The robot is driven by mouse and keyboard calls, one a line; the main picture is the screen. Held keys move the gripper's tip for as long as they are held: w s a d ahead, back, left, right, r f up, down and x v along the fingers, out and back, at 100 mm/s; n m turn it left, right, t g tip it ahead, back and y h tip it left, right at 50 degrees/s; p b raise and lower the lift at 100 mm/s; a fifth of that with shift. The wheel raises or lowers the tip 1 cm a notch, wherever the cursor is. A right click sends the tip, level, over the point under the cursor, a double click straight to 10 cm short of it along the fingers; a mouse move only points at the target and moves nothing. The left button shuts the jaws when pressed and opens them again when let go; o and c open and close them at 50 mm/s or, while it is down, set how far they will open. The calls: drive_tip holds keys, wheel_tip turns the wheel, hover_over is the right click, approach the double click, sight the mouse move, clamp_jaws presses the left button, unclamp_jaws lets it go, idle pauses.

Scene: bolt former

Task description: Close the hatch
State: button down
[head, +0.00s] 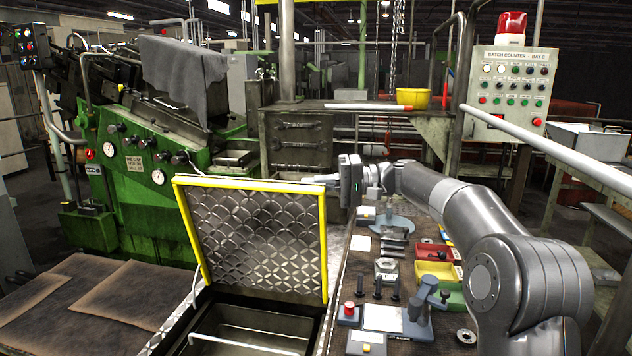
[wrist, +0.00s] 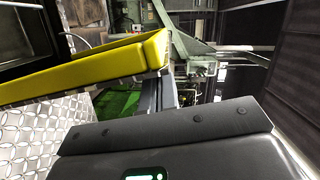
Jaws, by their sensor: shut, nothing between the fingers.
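The hatch lid (head: 257,235) is a diamond-plate panel with a yellow edge frame. It stands raised, nearly upright, above an open recess (head: 245,325) with a pale bar across it. My gripper (head: 328,180) is at the lid's upper right corner, with its fingers shut and empty. The fingertips are close to the yellow frame; I cannot tell whether they touch it. In the wrist view, the lid's yellow edge (wrist: 90,68) runs across the upper left, with the plate below it. The dark gripper body (wrist: 170,130) fills the lower part, and the fingertips are hard to make out.
A workbench (head: 345,290) right of the hatch holds bolts, a red bin (head: 432,252), a yellow bin (head: 437,271) and small fixtures. A green machine (head: 150,200) stands behind left. Brown mats (head: 120,295) lie on the floor at left. A control panel (head: 510,90) stands behind my arm.

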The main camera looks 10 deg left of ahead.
drive_tip(key=s+f+n+t+h, duration=0.1)
drive_tip(key=s+f+n, duration=0.2)
drive_tip(key=s+f, duration=0.55)
drive_tip(key=s+f+n+t, duration=0.1)
drive_tip(key=s+f+n, duration=0.25)
drive_tip(key=s, duration=0.95)
drive_tip(key=s+f, duration=0.4)
drive_tip(key=f, duration=0.5)
drive_tip(key=s+f, duration=0.4)
drive_tip(key=f, duration=0.5)
drive_tip(key=shift+s+n, duration=0.25)
drive_tip(key=shift+n, duration=0.2)
drive_tip(key=d+r, duration=0.6)
drive_tip(key=d, duration=0.3)
drive_tip(key=shift+d+r, duration=0.2)
drive_tip(key=shift+d, duration=0.15)
